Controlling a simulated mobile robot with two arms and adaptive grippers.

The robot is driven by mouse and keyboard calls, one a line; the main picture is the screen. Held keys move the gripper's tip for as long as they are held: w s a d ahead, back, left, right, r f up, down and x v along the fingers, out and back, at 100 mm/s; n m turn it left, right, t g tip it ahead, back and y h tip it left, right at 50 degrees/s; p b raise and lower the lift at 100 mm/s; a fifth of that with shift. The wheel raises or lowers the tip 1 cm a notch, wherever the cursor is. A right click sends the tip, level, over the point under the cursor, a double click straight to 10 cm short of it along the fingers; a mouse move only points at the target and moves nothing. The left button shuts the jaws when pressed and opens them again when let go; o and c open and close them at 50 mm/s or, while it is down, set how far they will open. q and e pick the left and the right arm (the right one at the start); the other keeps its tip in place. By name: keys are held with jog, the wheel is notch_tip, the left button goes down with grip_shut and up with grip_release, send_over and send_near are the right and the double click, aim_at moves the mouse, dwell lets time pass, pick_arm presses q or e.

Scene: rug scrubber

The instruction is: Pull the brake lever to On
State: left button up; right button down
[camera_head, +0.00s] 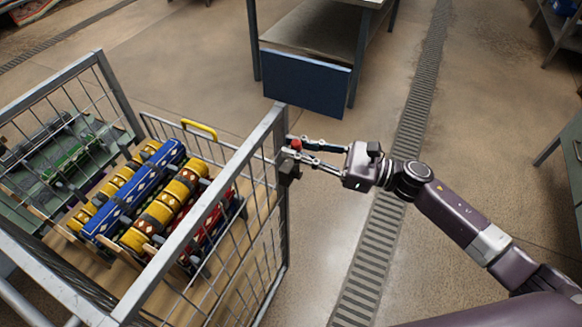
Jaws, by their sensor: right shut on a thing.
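My right gripper (298,150) reaches in from the right and is shut on the lever, with one finger on each side of the red knob. The fingers hide part of the lever, and any On marking is too small to read. My left gripper is not in view.
The cart holds rolled rugs (139,195) in yellow, blue and red. A table with a blue panel (305,82) stands behind. A drain grate (365,262) runs along the floor beneath my right arm. Open floor lies around the cart's right side.

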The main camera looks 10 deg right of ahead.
jog(key=w+m+b, duration=0.1)
jog(key=w+d+m+b, duration=0.1)
jog(key=m+b, duration=0.1)
jog(key=w+d+m+t+b, duration=0.1)
jog(key=m, duration=0.1)
jog(key=shift+w+d+f, duration=0.25)
jog(key=shift+w+f, duration=0.05)
jog(key=shift+f, duration=0.1)
jog(key=shift+w+d+f+m+t+b, duration=0.25)
jog(key=shift+w+m+b, duration=0.25)
jog(key=shift+m, duration=0.25)
jog(key=shift+w+d+f+m+t+b, duration=0.15)
jog(key=shift+w+d+m+b, duration=0.25)
jog(key=shift+m, duration=0.4)
jog(key=shift+w+d+f+m+t+b, duration=0.2)
jog(key=shift+w+m+b, duration=0.2)
jog(key=shift+m+b, duration=0.25)
jog(key=c, duration=1.8)
grip_release()
jog(key=shift+d, duration=0.1)
jog(key=v, duration=1.2)
